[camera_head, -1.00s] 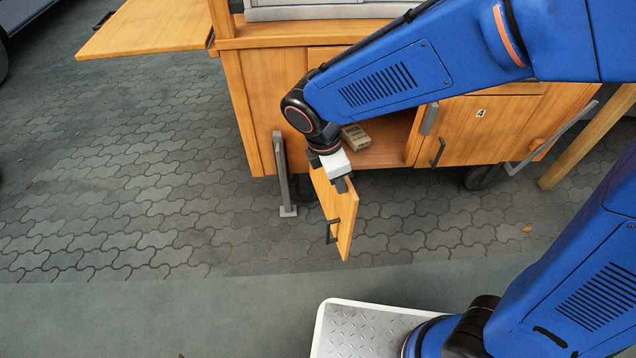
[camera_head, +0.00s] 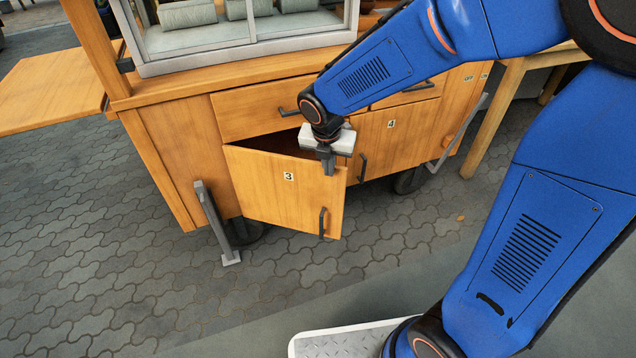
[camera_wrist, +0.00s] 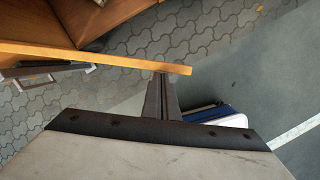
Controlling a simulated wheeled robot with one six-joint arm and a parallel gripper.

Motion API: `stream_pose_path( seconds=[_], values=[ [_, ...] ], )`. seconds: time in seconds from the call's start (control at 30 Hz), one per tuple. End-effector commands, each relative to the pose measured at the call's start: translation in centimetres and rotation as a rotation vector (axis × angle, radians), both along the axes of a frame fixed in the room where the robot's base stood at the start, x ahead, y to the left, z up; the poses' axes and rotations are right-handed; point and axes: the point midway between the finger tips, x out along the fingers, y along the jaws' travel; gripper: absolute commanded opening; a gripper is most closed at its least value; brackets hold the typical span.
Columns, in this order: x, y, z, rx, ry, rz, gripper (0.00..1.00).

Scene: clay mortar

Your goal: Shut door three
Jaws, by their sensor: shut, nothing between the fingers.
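Door three (camera_head: 285,195) is a wooden panel marked "3" with a dark handle (camera_head: 322,222) near its right edge. It is hinged at the left and stands partly open, its right edge out from the cart. A dark gap shows above it. My gripper (camera_head: 327,170) is shut and empty at the door's upper right corner, on its outer side. In the wrist view the door (camera_wrist: 110,58) shows edge-on as a wooden strip, and my fingers (camera_wrist: 162,84) meet or nearly meet it close to its free end. I cannot tell for sure whether they touch.
Door four (camera_head: 385,138) is shut to the right. A drawer (camera_head: 255,108) is above door three. A grey prop leg (camera_head: 216,222) stands at the cart's left front. A wooden flap (camera_head: 50,90) sticks out at the left. The paving in front (camera_head: 130,260) is clear.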

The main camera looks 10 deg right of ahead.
Motion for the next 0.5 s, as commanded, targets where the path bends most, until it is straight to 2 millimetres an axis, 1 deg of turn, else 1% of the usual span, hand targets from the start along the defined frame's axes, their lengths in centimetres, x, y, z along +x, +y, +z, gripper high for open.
stream_pose_path(
  seconds=[0.03, 0.23, 0.5],
  values=[
    [1.2, -0.6, -0.1, -0.001, 0.002, -0.010, 0.00],
    [5.7, -2.3, -0.1, -0.001, 0.002, -0.010, 0.00],
    [12.2, -3.5, -0.1, -0.002, 0.002, -0.008, 0.00]
  ],
)
